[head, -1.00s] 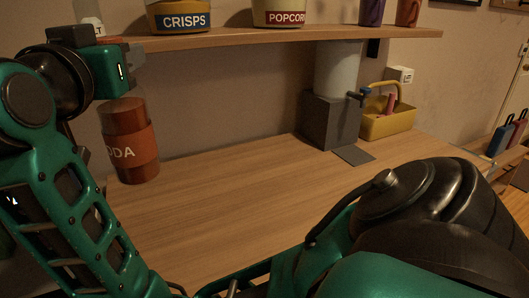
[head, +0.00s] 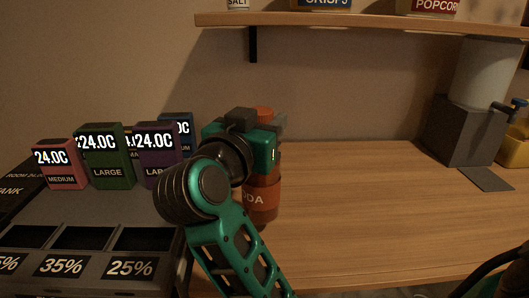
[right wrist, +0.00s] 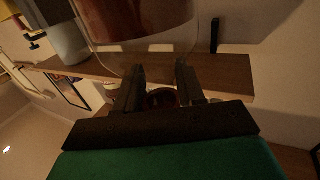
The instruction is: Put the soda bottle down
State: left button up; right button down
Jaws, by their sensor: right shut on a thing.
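The soda bottle (head: 262,198) is dark brown with an orange-red label and an orange cap. It stands upright over the left part of the wooden desk, partly hidden by my right gripper (head: 276,138). In the right wrist view the bottle (right wrist: 135,18) fills the top, and my right gripper (right wrist: 160,90) has one finger on each side of its neck, shut on it. The bottle's base looks level with the desktop, but I cannot tell whether it touches. My left gripper is not in view.
The desk (head: 370,220) is clear to the right of the bottle. A shelf (head: 370,24) with snack tubs hangs above. Several labelled boxes (head: 107,160) stand on a dark unit at left. A grey block (head: 455,135) stands at the back right.

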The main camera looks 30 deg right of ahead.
pick_arm(q)
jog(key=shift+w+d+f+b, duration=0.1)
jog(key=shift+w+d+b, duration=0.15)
jog(key=shift+b, duration=0.4)
pick_arm(e)
jog(key=shift+f, duration=2.1)
jog(key=c, duration=0.9)
grip_release()
jog(key=shift+f, duration=0.1)
jog(key=shift+o, duration=1.1)
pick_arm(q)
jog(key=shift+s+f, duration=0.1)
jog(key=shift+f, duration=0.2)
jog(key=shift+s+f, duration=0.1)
